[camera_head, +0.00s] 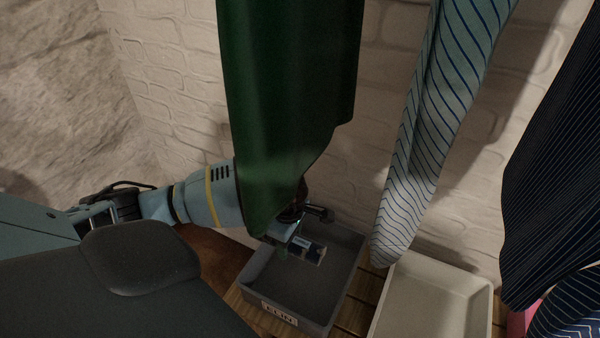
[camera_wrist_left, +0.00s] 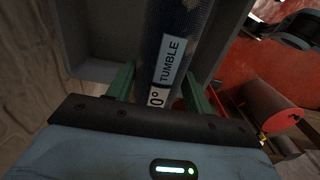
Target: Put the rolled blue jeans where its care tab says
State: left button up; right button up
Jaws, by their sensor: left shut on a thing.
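The rolled blue jeans (camera_head: 311,256) are a small dark blue roll over the grey bin (camera_head: 345,285) in the head view. In the left wrist view, the roll (camera_wrist_left: 182,22) lies between two green fingers. Its pale care tab (camera_wrist_left: 168,68) reads "TUMBLE", with a "0°" mark below it, partly hidden. My left gripper (camera_head: 291,246) is shut on the roll, above or inside the bin; its exact height is unclear. The green hanging cloth partly covers this arm. My right gripper is not in view.
The grey bin has a front label (camera_head: 279,313), perhaps "ELIN". A pale empty tray (camera_head: 430,305) stands to its right on wooden slats. A green cloth (camera_head: 290,90), a striped cloth (camera_head: 435,110) and a dark striped cloth (camera_head: 555,170) hang before the brick wall.

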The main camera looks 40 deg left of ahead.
pick_arm(q)
jog(key=b, duration=0.1)
send_over(292, 279)
notch_tip(292, 279, down, 11)
jog(key=shift+s+f, duration=0.1)
jog(key=shift+f, duration=0.65)
jog(key=shift+f+b, duration=0.55)
jog(key=shift+f, duration=1.35)
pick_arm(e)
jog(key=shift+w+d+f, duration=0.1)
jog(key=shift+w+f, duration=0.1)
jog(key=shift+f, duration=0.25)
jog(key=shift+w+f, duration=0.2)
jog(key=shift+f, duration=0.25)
pick_arm(q)
jog(key=shift+f, duration=0.1)
jog(key=shift+f, duration=0.1)
jog(key=o, duration=1.1)
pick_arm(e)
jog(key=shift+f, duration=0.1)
pick_arm(q)
jog(key=shift+o, duration=0.2)
